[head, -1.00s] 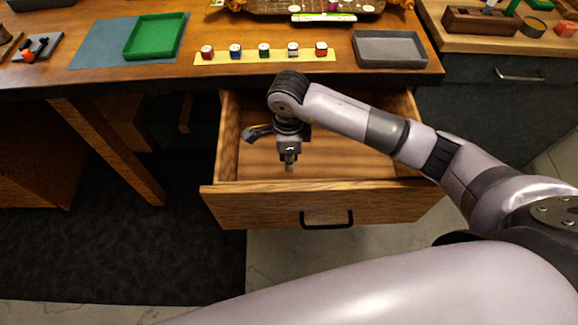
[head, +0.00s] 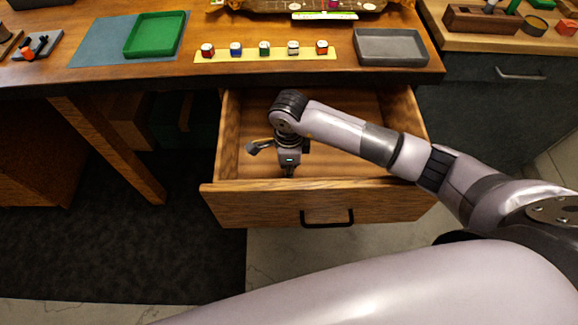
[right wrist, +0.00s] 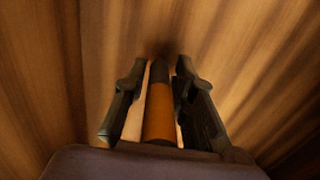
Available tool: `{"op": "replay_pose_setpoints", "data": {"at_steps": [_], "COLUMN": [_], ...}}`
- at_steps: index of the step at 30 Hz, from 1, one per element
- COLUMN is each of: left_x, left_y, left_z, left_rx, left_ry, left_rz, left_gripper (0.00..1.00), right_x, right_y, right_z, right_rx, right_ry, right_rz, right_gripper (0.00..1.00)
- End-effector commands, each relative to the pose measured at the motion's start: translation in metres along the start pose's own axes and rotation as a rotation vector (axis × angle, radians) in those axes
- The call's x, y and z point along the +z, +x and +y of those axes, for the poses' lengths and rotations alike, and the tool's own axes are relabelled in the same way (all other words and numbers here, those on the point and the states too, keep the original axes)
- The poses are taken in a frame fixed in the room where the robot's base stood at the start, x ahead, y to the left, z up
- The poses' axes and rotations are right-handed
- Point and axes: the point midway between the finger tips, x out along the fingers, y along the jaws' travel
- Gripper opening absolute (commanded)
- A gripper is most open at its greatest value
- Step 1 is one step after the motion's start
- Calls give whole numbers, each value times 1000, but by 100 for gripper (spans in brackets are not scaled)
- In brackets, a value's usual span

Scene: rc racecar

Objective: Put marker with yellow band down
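The marker with the yellow band (right wrist: 159,112) shows in the right wrist view as an orange-yellow barrel with a dark end. It lies between the two dark fingers of my right gripper (right wrist: 160,75), which look closed on it near the tips. Wood grain of the drawer fills the background. In the head view my right gripper (head: 289,171) points down inside the open wooden drawer (head: 262,205), near its front panel. The marker cannot be made out there. Whether its end touches the drawer floor cannot be told. My left gripper is not in view.
The drawer's side walls and front panel surround my right gripper, with bare floor to its right. On the desk above are a green tray (head: 155,35), a yellow strip (head: 265,54) with several small coloured jars and a grey tray (head: 392,48).

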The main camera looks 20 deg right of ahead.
Motion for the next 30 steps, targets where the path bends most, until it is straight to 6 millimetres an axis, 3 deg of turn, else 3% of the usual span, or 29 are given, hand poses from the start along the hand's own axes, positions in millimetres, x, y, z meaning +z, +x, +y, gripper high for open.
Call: {"op": "replay_pose_setpoints", "data": {"at_steps": [4, 16, 30], "left_x": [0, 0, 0], "left_y": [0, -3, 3], "left_z": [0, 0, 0], "left_rx": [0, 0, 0], "left_ry": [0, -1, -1], "left_rz": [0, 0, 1], "left_gripper": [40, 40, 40], "right_x": [0, 0, 0], "right_y": [0, -9, -101], "right_z": [0, -1, -1], "right_rx": [0, -2, -5], "right_ry": [0, 0, -1], "right_rz": [0, -1, -2], "right_gripper": [36, 36, 36]}}
